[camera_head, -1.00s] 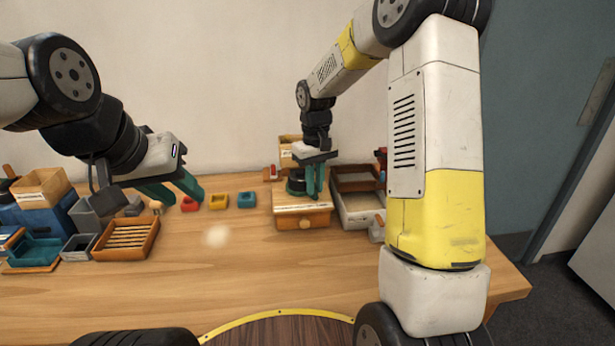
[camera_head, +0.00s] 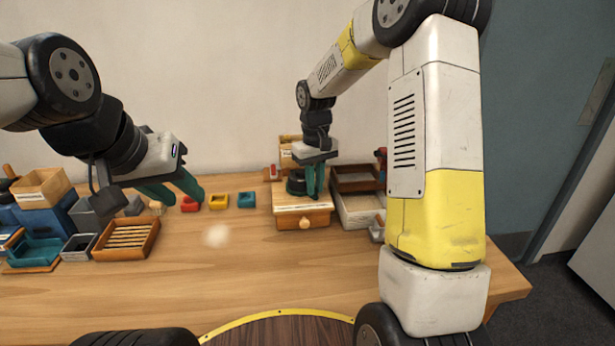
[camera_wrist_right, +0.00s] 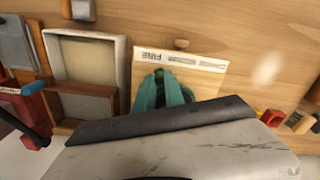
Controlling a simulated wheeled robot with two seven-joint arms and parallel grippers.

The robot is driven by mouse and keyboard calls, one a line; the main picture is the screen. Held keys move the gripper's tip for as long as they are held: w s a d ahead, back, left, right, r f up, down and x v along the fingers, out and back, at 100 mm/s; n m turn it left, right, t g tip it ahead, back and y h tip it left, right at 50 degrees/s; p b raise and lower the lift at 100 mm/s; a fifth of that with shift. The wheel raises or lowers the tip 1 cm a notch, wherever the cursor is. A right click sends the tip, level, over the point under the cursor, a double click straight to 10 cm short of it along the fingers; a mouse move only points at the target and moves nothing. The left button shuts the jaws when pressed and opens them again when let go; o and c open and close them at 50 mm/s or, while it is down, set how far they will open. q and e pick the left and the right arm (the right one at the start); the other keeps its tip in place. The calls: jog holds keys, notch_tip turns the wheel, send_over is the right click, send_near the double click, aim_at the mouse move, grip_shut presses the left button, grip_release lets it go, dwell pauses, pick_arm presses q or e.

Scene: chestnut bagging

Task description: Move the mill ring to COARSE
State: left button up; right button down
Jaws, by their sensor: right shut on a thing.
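The mill (camera_head: 303,207) is a small light wooden box with a knobbed drawer, standing right of the table's middle. A dark round part (camera_head: 296,183), apparently the mill ring, sits on its top. My right gripper (camera_head: 314,192) points down on the mill top beside this part. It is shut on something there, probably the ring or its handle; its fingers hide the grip. In the right wrist view the mill top (camera_wrist_right: 206,80) carries a printed strip reading FINE at one end; the rest is too small to read. My left gripper (camera_head: 172,190) is open and empty above the table at left.
A slatted wooden tray (camera_head: 127,239) and several bins stand far left. The front middle of the table is clear.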

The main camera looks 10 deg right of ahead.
jog(key=shift+a, duration=0.1)
dwell(0.4)
jog(key=a+m, duration=0.1)
jog(key=m, duration=0.2)
jog(key=shift+s+a, duration=0.35)
jog(key=shift+a, duration=0.05)
jog(key=m, duration=0.1)
jog(key=a+m, duration=0.1)
jog(key=m, duration=0.1)
jog(key=shift+s+a, duration=0.1)
jog(key=shift+a, duration=0.2)
jog(key=a+m, duration=0.2)
jog(key=m, duration=0.1)
jog(key=shift+w+a+m, duration=0.25)
jog(key=shift+a+m, duration=0.1)
jog(key=shift+m, duration=0.4)
jog(key=shift+w+a+m, duration=0.2)
jog(key=shift+a+m, duration=0.1)
jog(key=shift+m, duration=0.45)
jog(key=c, duration=1.4)
grip_release()
notch_tip(320, 180, up, 8)
